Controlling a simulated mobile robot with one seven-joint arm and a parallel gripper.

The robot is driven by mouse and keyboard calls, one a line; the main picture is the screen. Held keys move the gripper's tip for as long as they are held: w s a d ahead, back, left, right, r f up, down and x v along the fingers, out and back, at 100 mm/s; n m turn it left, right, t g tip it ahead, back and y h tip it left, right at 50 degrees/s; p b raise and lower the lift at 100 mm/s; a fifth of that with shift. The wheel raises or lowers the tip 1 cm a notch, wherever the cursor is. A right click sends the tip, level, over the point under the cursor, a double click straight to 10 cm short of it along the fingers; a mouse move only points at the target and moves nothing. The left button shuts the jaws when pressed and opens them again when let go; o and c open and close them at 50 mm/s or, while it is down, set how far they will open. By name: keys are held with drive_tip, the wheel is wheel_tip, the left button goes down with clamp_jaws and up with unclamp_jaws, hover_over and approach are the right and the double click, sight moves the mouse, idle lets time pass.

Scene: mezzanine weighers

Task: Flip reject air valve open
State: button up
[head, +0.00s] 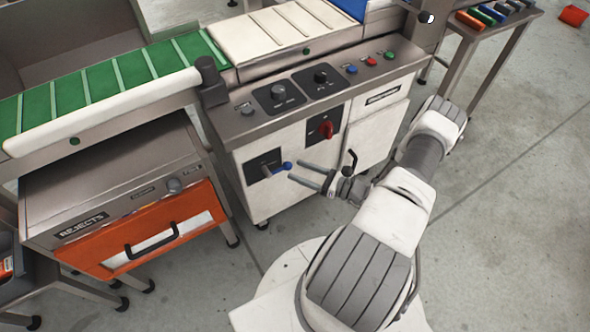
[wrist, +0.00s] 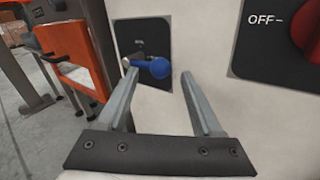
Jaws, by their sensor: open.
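The reject air valve is a small metal lever with a blue tip (head: 287,165) on a dark plate (head: 258,161), low on the white cabinet front. In the head view the lever points right from its pivot. In the wrist view the blue tip (wrist: 160,68) appears between the fingertips, in front of the dark plate (wrist: 128,38). My gripper (head: 296,170) is open, its two grey fingers pointing at the lever from the right. I cannot tell whether a finger touches it. Nothing is held.
A red rotary knob (head: 326,129), by an OFF mark in the wrist view, sits up and right of the valve. The orange REJECTS drawer (head: 150,239) stands to the left. A control panel (head: 330,85) and a green belt (head: 110,82) are above.

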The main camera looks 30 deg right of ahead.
drive_tip(key=shift+x, duration=1.1)
clamp_jaws()
idle(0.7)
